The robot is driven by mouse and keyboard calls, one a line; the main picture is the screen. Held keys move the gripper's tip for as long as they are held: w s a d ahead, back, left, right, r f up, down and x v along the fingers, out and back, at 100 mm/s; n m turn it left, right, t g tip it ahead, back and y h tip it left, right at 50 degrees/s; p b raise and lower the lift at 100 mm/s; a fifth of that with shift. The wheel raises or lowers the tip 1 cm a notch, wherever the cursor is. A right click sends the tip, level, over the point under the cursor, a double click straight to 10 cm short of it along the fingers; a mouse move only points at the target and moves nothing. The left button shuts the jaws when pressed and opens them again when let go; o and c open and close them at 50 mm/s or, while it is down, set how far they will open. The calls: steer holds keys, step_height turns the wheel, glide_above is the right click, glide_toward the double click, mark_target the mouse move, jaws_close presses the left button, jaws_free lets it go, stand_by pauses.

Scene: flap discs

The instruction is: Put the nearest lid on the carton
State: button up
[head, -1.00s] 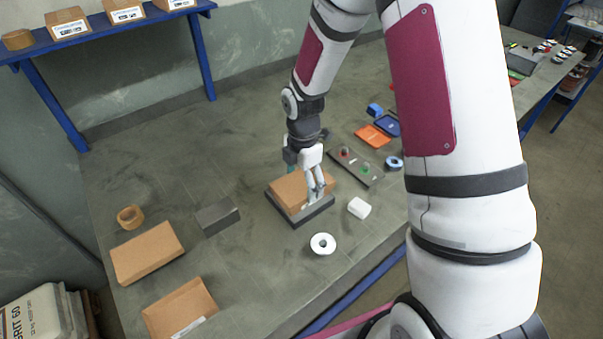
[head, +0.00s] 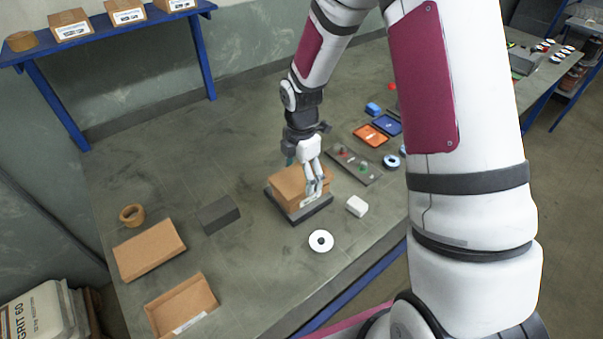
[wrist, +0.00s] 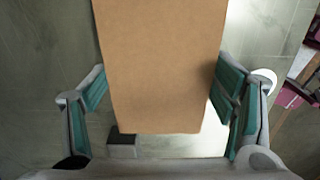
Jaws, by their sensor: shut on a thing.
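A brown cardboard carton (head: 288,202) sits on a dark grey plate (head: 306,217) at the middle of the table, with a pale label on its near side. My gripper (head: 315,186) is at its right end, shut on a plain brown cardboard lid (head: 293,176) at the top of the carton. In the wrist view the lid (wrist: 160,65) lies between the two green-padded fingers. The seam between lid and carton is too small to see, so I cannot tell whether they touch. Another plain brown cardboard lid (head: 148,250) lies at the left.
A shallow open cardboard piece (head: 184,303) with a label lies at the near left. A dark grey block (head: 218,214), a tape roll (head: 132,215), a white roll (head: 321,241) and a white block (head: 357,206) stand around the plate. Orange (head: 370,135) and blue trays (head: 388,124) lie behind right.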

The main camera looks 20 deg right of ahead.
steer(key=shift+s+p, duration=0.25)
steer(key=shift+p, duration=0.8)
steer(key=shift+w+f, duration=0.2)
steer(key=shift+f, duration=0.2)
steer(key=shift+f, duration=0.85)
steer(key=o, duration=1)
steer(key=shift+c, duration=0.2)
steer(key=shift+r+p, duration=0.6)
steer(key=shift+r, duration=2.95)
